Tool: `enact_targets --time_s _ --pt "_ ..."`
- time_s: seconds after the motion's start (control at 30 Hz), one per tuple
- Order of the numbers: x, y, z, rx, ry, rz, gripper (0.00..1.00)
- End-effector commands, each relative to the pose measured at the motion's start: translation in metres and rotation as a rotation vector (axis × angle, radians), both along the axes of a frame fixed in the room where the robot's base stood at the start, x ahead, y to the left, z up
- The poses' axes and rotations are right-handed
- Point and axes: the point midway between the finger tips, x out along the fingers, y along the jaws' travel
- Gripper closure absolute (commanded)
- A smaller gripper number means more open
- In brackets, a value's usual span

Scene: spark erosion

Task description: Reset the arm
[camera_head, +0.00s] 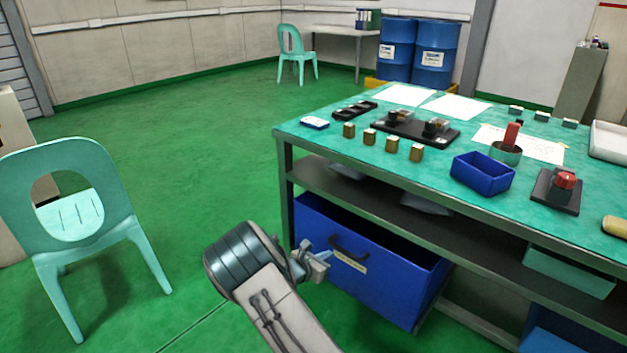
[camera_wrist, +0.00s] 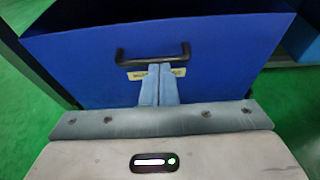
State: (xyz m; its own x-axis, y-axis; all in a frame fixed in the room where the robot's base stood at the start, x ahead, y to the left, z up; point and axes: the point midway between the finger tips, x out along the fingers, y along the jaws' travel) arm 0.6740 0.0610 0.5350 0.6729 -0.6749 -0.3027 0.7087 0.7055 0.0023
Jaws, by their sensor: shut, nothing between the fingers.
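My arm reaches in from the bottom of the head view, and my gripper (camera_head: 326,256) is at the left front of the blue drawer box (camera_head: 385,285) under the table. The fingertips overlap the black handle (camera_wrist: 122,55) and the label on the drawer front. I cannot tell whether they touch it. The handle also shows in the head view (camera_head: 348,250). The drawer box is open at the top and stands out below the shelf.
The green-topped table (camera_head: 330,146) holds several small brass blocks, a black fixture (camera_head: 415,130), a blue bin (camera_head: 482,174) and a red-button box (camera_head: 557,190). A mint chair (camera_head: 75,215) stands at left. Green floor between chair and table is clear.

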Motion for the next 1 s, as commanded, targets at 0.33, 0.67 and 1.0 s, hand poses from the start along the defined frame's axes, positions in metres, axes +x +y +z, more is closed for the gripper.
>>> enact_targets --time_s 0.33,0.67,1.0 --pt "-0.041 -0.055 0.105 0.287 -0.12 -0.328 1.0" --pt "-0.123 -0.1 0.222 0.678 -0.287 -0.771 1.0" --pt "-0.216 -0.111 0.329 1.048 -0.45 -1.177 1.0"
